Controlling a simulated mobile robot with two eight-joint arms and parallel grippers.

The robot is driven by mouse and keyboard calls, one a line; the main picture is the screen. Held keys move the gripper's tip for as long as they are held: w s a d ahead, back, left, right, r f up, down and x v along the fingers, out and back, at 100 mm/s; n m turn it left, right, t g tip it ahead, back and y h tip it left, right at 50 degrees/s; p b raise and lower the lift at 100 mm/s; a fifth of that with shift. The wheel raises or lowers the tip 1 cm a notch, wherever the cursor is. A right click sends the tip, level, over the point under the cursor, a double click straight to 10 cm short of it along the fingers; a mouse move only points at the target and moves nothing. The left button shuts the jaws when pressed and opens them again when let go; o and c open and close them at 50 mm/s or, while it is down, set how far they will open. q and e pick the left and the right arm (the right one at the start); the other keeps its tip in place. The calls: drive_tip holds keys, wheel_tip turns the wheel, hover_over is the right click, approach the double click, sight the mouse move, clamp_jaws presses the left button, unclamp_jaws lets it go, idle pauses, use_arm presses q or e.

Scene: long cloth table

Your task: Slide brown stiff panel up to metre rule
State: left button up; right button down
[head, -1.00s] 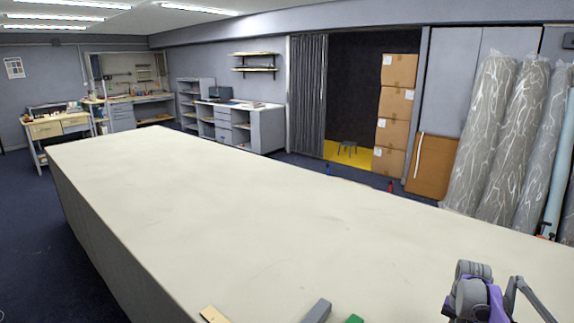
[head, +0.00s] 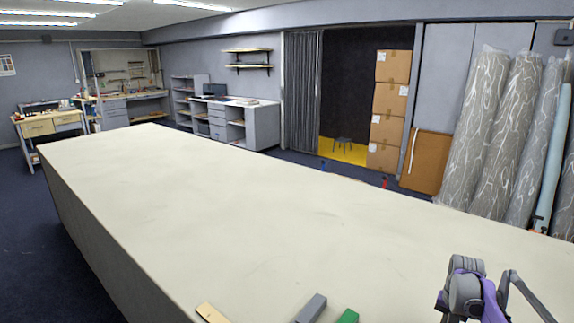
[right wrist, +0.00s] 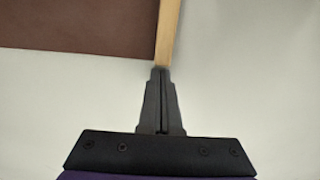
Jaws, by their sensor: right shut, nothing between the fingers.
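In the right wrist view the brown stiff panel (right wrist: 75,28) lies flat on the pale table at upper left. A narrow wooden strip (right wrist: 168,30), which looks like the metre rule, runs along the panel's right edge. The two look touching or nearly so there. My right gripper (right wrist: 161,74) is shut and empty, its tips at the strip's near visible end, just below the panel's lower right corner. I cannot tell whether the tips touch the strip or hide more of it. In the head view, only part of my right arm shows at lower right. My left gripper is out of view.
In the head view the long table (head: 220,215) is mostly bare. A yellowish piece (head: 211,313), a grey block (head: 311,308) and a green block (head: 347,316) are at its near edge. Another brown board (head: 425,160) leans at the back near wrapped rolls (head: 497,140).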

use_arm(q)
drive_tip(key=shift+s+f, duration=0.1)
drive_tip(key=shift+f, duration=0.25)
use_arm(e)
drive_tip(key=shift+s+a, duration=0.5)
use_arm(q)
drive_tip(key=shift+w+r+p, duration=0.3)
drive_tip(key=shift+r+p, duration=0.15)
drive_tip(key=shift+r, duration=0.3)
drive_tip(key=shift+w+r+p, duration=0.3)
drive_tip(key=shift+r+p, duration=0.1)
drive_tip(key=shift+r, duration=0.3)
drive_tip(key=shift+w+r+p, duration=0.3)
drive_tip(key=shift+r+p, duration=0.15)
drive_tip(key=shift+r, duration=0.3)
use_arm(e)
drive_tip(key=shift+w+d+r, duration=0.25)
drive_tip(key=shift+r, duration=0.75)
drive_tip(key=shift+w+d+r, duration=0.2)
drive_tip(key=shift+w+r, duration=0.1)
drive_tip(key=shift+r, duration=0.7)
drive_tip(key=shift+w+d+r, duration=0.25)
drive_tip(key=shift+r, duration=0.75)
